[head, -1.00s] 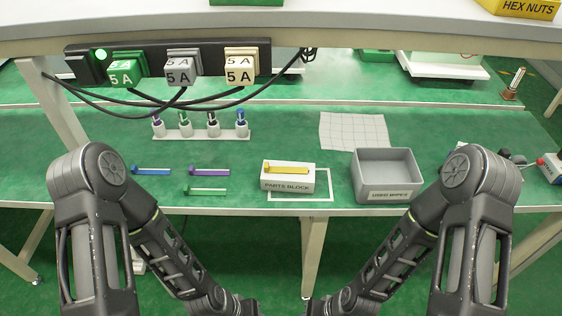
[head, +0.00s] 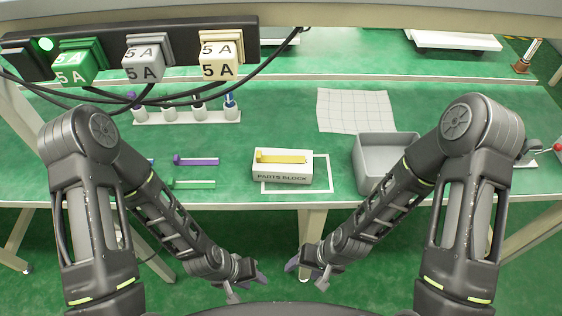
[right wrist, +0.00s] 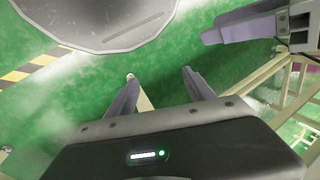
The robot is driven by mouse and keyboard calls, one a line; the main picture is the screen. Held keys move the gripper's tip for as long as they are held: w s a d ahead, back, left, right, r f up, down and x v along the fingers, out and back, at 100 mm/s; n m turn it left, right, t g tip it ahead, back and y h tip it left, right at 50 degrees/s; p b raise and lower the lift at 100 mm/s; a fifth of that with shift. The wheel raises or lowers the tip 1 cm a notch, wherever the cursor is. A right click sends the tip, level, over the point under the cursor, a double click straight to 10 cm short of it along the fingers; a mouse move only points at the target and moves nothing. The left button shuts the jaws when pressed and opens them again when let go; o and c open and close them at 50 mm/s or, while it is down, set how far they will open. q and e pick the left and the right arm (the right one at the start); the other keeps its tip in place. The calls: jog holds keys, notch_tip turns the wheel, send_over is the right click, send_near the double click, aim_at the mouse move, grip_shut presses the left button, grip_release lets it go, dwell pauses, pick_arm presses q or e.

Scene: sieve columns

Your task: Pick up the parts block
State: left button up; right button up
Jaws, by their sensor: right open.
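The parts block (head: 283,179) is a white box with its name on the front, on the green bench near the front edge. A yellow piece (head: 280,157) lies on its top. The block sits partly within a white outline. My left gripper (head: 247,285) hangs below and in front of the bench edge, fingers apart and empty. My right gripper (head: 308,276) is also below the bench edge, in front of the block and apart from it. In the right wrist view its fingers (right wrist: 160,94) are spread with nothing between; the left gripper's fingers (right wrist: 240,28) show at upper right.
A grey bin (head: 388,150) stands right of the block, partly hidden by my right arm. Purple (head: 198,161) and green (head: 194,184) pieces lie to the left. A rack (head: 187,117) and a gridded sheet (head: 355,110) are behind. A power strip (head: 100,48) with cables hangs at upper left.

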jog(key=o, duration=0.3)
jog(key=w+a+r, duration=0.3)
jog(key=w+r, duration=0.2)
jog(key=r, duration=0.1)
jog(key=shift+w+y, duration=0.2)
jog(key=shift+y, duration=0.1)
jog(key=shift+o, duration=0.9)
jog(key=w+a+r+y, duration=0.1)
jog(key=w+a+r, duration=0.1)
jog(key=r, duration=0.3)
jog(key=shift+w+a+r+m, duration=0.2)
jog(key=shift+a+r+m, duration=0.1)
jog(key=shift+a, duration=0.35)
jog(key=shift+o, duration=0.9)
jog(key=w+a+r+n+y, duration=0.1)
jog(key=a+r, duration=0.1)
jog(key=r, duration=0.4)
jog(key=w+a+r+n, duration=0.1)
jog(key=w+a+r, duration=0.1)
jog(key=r, duration=0.4)
jog(key=shift+a+r+n+g+y, duration=0.4)
jog(key=shift+a, duration=0.4)
jog(key=n+h, duration=0.3)
jog(key=n, duration=1.4)
send_near(293, 159)
jog(key=shift+s+r+t, duration=0.1)
jog(key=shift+s+t, duration=0.15)
jog(key=shift+t, duration=0.05)
jog(key=shift+x, duration=3.4)
